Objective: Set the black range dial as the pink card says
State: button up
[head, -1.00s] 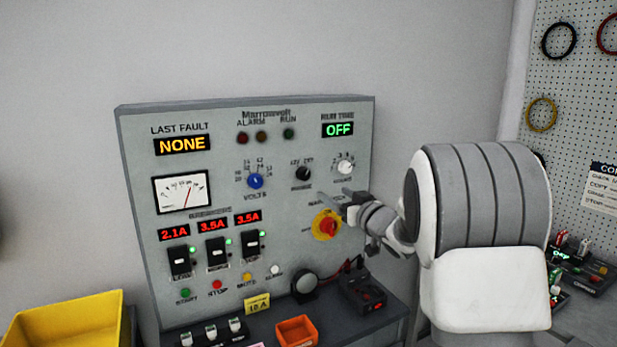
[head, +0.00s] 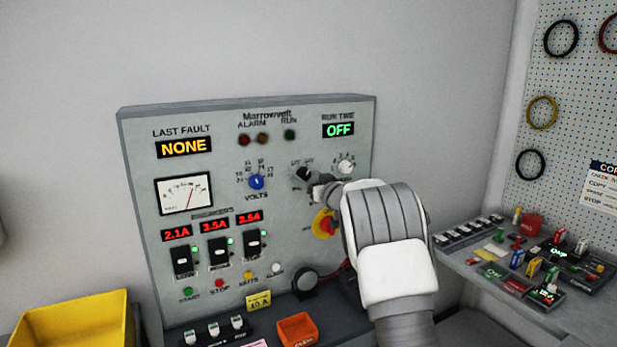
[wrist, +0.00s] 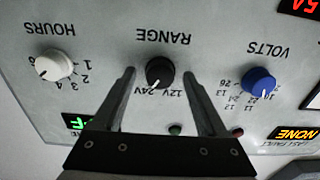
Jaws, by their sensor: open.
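The black range dial (head: 303,177) is on the grey panel, partly covered by my gripper (head: 318,187). In the wrist view, the dial (wrist: 159,72) sits between the tips of my open gripper (wrist: 159,74), with a gap on each side. I cannot tell whether the tips reach around it in depth. Its 12V and 24V marks appear upside down below it; its white pointer line seems to lean toward the 24V side. A pink card (head: 254,343) is cut off at the bottom edge of the head view and its text is unreadable.
The white hours dial (wrist: 54,65) and blue volts dial (wrist: 258,82) flank the range dial. A red stop knob on a yellow plate (head: 318,222) is just below my gripper. An orange bin (head: 297,330) and a yellow card (head: 258,301) lie below the panel.

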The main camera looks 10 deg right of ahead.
jog(key=shift+w+a, duration=0.1)
jog(key=shift+w, duration=0.15)
jog(key=shift+c, duration=0.2)
grip_shut()
dwell(0.3)
jog(key=n+b, duration=0.2)
jog(key=shift+f+n+b, duration=0.15)
jog(key=shift+n+b, duration=0.25)
jog(key=n+b, duration=0.2)
jog(key=n, duration=0.1)
jog(key=shift+n, duration=0.3)
jog(key=n+b, duration=0.3)
jog(key=n, duration=0.2)
jog(key=shift+r+n+b, duration=0.2)
jog(key=shift+n+b, duration=0.1)
jog(key=shift+n, duration=0.1)
